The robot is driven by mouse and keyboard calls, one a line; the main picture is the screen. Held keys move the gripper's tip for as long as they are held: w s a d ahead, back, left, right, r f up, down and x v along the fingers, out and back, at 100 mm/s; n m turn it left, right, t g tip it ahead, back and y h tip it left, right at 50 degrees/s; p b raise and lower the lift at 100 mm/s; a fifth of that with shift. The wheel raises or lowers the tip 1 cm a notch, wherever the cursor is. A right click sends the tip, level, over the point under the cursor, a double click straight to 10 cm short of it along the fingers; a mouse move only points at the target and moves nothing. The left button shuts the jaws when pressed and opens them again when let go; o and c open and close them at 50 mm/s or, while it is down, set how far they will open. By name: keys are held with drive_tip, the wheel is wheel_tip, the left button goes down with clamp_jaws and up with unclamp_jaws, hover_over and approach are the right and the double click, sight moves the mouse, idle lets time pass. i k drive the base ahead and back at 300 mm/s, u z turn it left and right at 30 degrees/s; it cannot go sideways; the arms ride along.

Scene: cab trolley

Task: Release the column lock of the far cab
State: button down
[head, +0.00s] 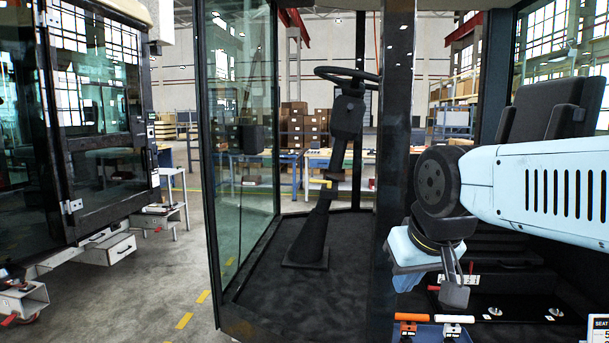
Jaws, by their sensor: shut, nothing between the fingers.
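An open cab (255,325) stands in the middle, with a glass door or panel (240,150) along its left side. Inside, a black steering column (318,222) rises from the dark floor, leaning right, with a steering wheel (347,76) on top. A small yellow lever (321,184) sticks out to the left at the column's mid-height; it looks like the column lock. Its locked state cannot be told. My gripper (454,290) hangs fingers down at the right, shut and empty, apart from the column and beyond the dark door post.
The dark post (392,150) stands between my arm and the column. A seat (545,110) is behind my arm. Orange-handled (411,318) and white-handled (454,319) items lie below my gripper. Another cab (95,150) stands at left, with grey floor (180,265) between.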

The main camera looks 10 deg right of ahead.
sight(329, 184)
drive_tip(key=u, duration=0.3)
drive_tip(key=i, duration=1.35)
drive_tip(key=z, duration=0.1)
